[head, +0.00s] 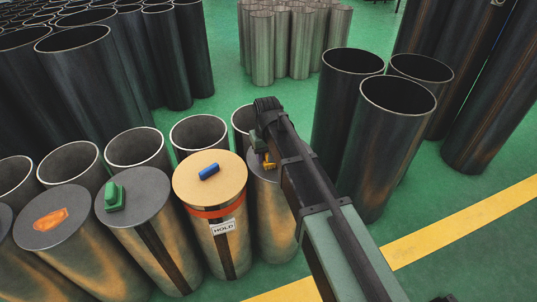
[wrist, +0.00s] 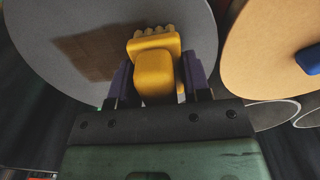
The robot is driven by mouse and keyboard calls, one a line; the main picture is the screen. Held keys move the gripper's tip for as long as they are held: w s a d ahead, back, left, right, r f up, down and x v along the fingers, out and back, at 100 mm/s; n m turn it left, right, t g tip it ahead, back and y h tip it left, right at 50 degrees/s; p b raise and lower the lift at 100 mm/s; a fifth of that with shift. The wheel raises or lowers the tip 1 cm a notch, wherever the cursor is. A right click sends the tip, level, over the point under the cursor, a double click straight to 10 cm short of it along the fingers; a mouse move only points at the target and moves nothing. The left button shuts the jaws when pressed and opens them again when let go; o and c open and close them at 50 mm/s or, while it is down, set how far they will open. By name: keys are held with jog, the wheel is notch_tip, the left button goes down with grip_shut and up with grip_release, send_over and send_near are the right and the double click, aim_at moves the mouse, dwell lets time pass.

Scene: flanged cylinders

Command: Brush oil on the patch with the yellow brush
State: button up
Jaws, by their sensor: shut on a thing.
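My gripper (wrist: 156,78) is shut on the yellow brush (wrist: 153,64), which sits between its two dark fingers. The brush's scalloped bristle end points away from the gripper, over a grey cylinder top (wrist: 60,18). A dull brown patch (wrist: 88,52) lies on that top, just left of the brush head. I cannot tell whether the bristles touch the surface. In the head view the brush (head: 268,160) is a small yellow bit at my gripper (head: 263,150), and my arm hides much of the cylinder below.
Left of it stands a cream-topped cylinder (head: 225,170) with a blue block (head: 209,171) and a HOLD label (head: 223,227). Further left, grey tops carry a green block (head: 115,197) and an orange patch (head: 50,219). Open pipes (head: 352,95) stand behind and right.

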notch_tip(320, 180, up, 6)
jog(key=p, duration=0.5)
jog(key=shift+f, duration=0.1)
notch_tip(320, 180, up, 3)
jog(key=p, duration=0.3)
dwell(0.3)
